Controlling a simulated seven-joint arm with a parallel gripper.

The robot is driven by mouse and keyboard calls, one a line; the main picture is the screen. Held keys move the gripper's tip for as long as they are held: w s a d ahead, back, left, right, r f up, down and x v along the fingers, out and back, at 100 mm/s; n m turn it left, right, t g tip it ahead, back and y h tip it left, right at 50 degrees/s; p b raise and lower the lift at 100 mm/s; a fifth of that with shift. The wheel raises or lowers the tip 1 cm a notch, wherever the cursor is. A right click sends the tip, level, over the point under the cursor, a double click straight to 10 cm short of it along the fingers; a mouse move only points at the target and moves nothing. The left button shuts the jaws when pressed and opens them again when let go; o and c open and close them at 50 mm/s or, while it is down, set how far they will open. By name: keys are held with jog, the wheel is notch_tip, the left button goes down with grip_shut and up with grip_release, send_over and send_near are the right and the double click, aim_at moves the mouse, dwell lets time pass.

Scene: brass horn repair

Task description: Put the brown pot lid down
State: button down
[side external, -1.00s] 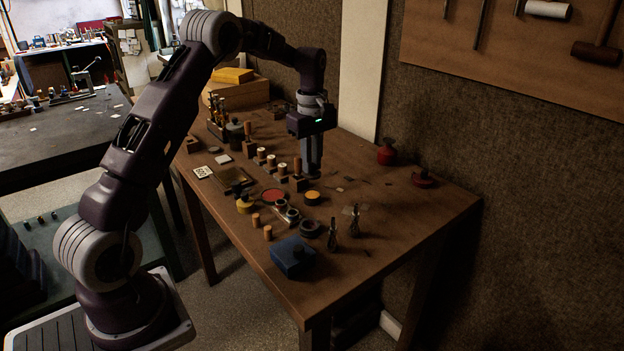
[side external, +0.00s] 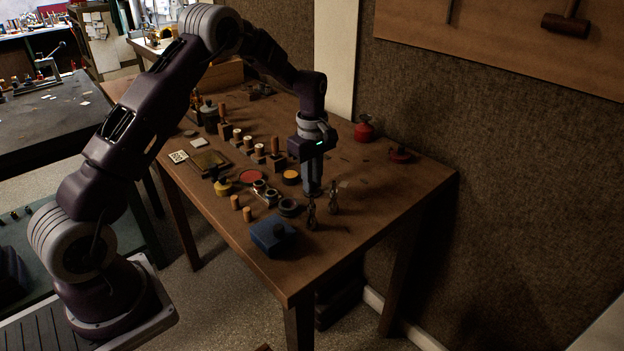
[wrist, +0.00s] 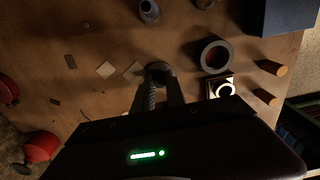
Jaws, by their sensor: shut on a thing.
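My gripper (side external: 312,190) points straight down over the right front part of the wooden table, just behind two upright pliers-like tools (side external: 311,213). In the wrist view my gripper (wrist: 160,82) has its fingers close together on a small dark round piece, the brown pot lid (wrist: 157,68). In the side view the lid is too dark and small to make out at the fingertips. I cannot tell whether it touches the tabletop. A dark round open pot (side external: 289,208) stands left of the fingers; it shows as a ring with a reddish inside in the wrist view (wrist: 214,56).
An orange-topped tin (side external: 291,177) is close left of my gripper. Red pots (side external: 364,130) stand at the back right. The table between them and my gripper is mostly clear.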

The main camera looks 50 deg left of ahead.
jog(key=shift+f, duration=0.1)
jog(key=c, duration=1.4)
grip_release()
jog(key=shift+o, duration=0.2)
jog(key=s+d+r+m+t, duration=0.1)
jog(key=s+d+r+m, duration=0.1)
jog(key=r, duration=0.8)
jog(key=s+d+r+m, duration=0.1)
jog(key=s+d+r, duration=0.15)
jog(key=r, duration=0.65)
jog(key=s+d+r+m+t, duration=0.1)
jog(key=s+d+r+m, duration=0.15)
jog(key=s, duration=0.35)
jog(key=s+d+r+m+t, duration=0.1)
jog(key=s+d+r+m, duration=0.15)
jog(key=s+r, duration=0.2)
jog(key=s+d+f+m+t, duration=0.1)
jog(key=s+f+m, duration=0.1)
jog(key=s+m, duration=0.3)
jog(key=s+d+f+m+t, duration=0.1)
jog(key=s+m, duration=0.4)
jog(key=s, duration=0.8)
jog(key=shift+d+f+t, duration=0.3)
jog(key=shift+d+f, duration=0.25)
jog(key=shift+f, duration=0.1)
